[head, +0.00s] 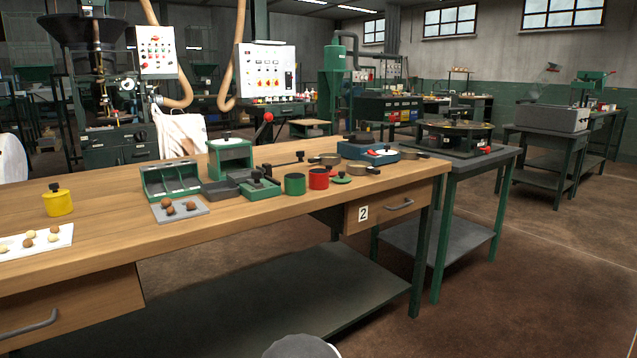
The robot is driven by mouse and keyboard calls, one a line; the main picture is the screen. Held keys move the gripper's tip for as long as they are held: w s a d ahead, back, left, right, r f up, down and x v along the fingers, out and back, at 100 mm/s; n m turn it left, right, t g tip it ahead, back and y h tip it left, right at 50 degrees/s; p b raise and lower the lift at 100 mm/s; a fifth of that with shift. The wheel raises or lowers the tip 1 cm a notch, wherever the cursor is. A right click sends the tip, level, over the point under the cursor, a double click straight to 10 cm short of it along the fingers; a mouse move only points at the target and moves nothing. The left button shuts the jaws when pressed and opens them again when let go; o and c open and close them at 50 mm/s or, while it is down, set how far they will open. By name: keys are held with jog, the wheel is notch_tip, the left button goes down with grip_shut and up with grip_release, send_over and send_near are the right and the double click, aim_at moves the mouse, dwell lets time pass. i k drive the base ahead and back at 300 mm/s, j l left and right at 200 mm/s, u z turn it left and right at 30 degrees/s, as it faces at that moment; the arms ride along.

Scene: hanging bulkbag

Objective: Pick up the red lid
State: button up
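A red round canister (318,179) stands on the wooden workbench (240,232), near its right front edge. I cannot make out a separate red lid. A green canister (294,184) stands just left of the red one. A small green lid with a dark knob (341,178) lies just right of the red canister. A yellow canister with a black knob on top (58,202) stands far left on the bench. My gripper is not in view.
Trays with small brown objects (180,210) lie left. A green-legged table (448,161) adjoins at right. The floor at right (530,270) is clear.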

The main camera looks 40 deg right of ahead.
aim_at(332, 173)
jog(key=i+l+z, duration=0.1)
jog(key=z, duration=0.3)
jog(key=i+l+z, duration=0.15)
jog(key=z, duration=0.3)
jog(key=i+l+z, duration=0.1)
jog(key=z, duration=0.3)
jog(key=i+z, duration=0.2)
jog(key=z, duration=0.2)
